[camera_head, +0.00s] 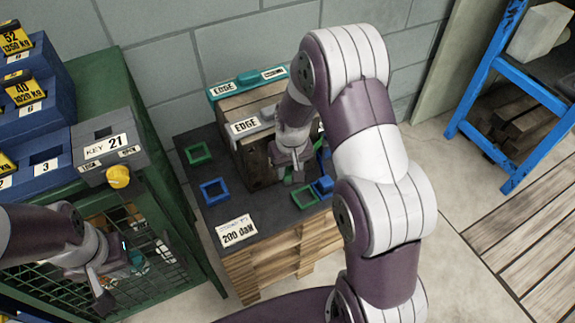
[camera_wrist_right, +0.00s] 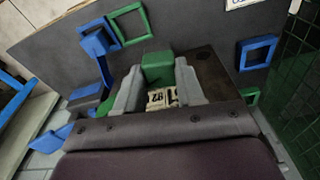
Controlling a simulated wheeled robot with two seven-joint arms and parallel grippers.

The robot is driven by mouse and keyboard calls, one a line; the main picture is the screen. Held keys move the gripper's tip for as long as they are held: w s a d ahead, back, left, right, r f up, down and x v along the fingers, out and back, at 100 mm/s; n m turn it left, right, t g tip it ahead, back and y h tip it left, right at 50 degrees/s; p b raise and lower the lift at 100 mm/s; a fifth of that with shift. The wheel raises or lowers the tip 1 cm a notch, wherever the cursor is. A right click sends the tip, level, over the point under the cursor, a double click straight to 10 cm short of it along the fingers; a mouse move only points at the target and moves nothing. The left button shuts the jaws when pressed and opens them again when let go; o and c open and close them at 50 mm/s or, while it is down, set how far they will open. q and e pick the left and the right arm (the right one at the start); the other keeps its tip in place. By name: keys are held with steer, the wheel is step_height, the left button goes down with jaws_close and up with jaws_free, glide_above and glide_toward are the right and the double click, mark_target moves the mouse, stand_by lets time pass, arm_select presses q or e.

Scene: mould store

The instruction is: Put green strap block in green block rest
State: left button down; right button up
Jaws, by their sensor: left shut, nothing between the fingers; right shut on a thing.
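My right gripper (camera_wrist_right: 158,92) is shut on the green strap block (camera_wrist_right: 157,67), which shows between its fingertips in the right wrist view. In the head view my right gripper (camera_head: 286,165) is over the dark top of the pallet stack, in front of the wooden crate. An empty green square frame (camera_head: 305,196) lies close by; a green frame (camera_wrist_right: 130,24) shows beyond the block in the wrist view. Another green frame (camera_head: 199,153) lies at the back left of the dark top. I cannot tell which is the green block rest. My left gripper (camera_head: 104,290) is shut and empty by the mesh cabinet.
A blue square frame (camera_head: 214,188) lies on the left of the dark top (camera_head: 255,205). Blue parts (camera_head: 323,185) sit beside the nearer green frame. The wooden crate (camera_head: 262,165) stands behind. A green cabinet (camera_head: 118,95) stands left, a blue rack (camera_head: 485,75) right.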

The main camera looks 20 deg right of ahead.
steer(key=shift+n, duration=0.3)
steer(key=d+f, duration=0.1)
steer(key=f, duration=0.1)
steer(key=s+d+f, duration=0.1)
steer(key=f, duration=0.1)
steer(key=s+d+f, duration=0.1)
steer(key=d+f, duration=0.1)
steer(key=shift+s+p, duration=0.15)
steer(key=shift+p, duration=0.25)
steer(key=shift+d+f+n, duration=0.25)
steer(key=shift+f+n, duration=0.05)
steer(key=shift+f, duration=0.05)
steer(key=shift+w+f, duration=0.2)
steer(key=shift+f+b, duration=0.95)
steer(key=shift+f, duration=0.05)
steer(key=o, duration=1.1)
steer(key=shift+r, duration=0.1)
